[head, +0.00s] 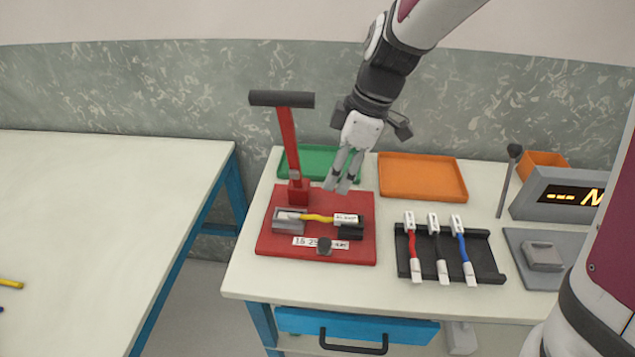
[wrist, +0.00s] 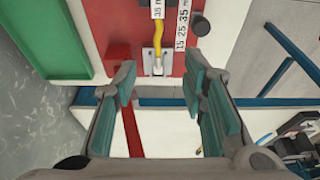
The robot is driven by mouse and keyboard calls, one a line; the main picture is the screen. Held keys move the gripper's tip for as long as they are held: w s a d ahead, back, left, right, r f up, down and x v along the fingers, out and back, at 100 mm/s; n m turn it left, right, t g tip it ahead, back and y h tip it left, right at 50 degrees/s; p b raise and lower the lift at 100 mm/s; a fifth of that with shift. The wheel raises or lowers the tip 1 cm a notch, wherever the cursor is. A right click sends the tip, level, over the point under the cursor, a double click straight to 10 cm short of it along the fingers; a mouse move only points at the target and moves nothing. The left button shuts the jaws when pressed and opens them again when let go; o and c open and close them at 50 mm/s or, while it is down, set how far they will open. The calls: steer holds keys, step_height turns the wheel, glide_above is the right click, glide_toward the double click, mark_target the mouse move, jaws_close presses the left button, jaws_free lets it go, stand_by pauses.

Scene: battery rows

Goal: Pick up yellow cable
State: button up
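The yellow cable (head: 317,217) lies across the red fixture (head: 268,240), with a white labelled connector at its right end and its left end in a grey metal block (head: 290,226). In the wrist view the yellow cable (wrist: 161,42) runs up from the metal block (wrist: 152,62), beyond the fingertips. My gripper (head: 340,186) hangs above the fixture's back edge, behind the cable and apart from it. In the wrist view my gripper (wrist: 160,84) has its fingers spread with nothing between them.
A red lever (head: 289,150) with a black handle stands upright left of my gripper. A black rack (head: 490,266) holds red, black and blue cables at the right. Green (head: 310,150) and orange trays (head: 425,177) lie behind. A display (head: 570,197) stands far right.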

mark_target(319, 216)
steer(key=x, duration=1.3)
steer(key=shift+w+d+b, duration=0.1)
steer(key=shift+w+b, duration=0.05)
steer(key=shift+b, duration=0.25)
steer(key=shift+c, duration=0.3)
jaws_close()
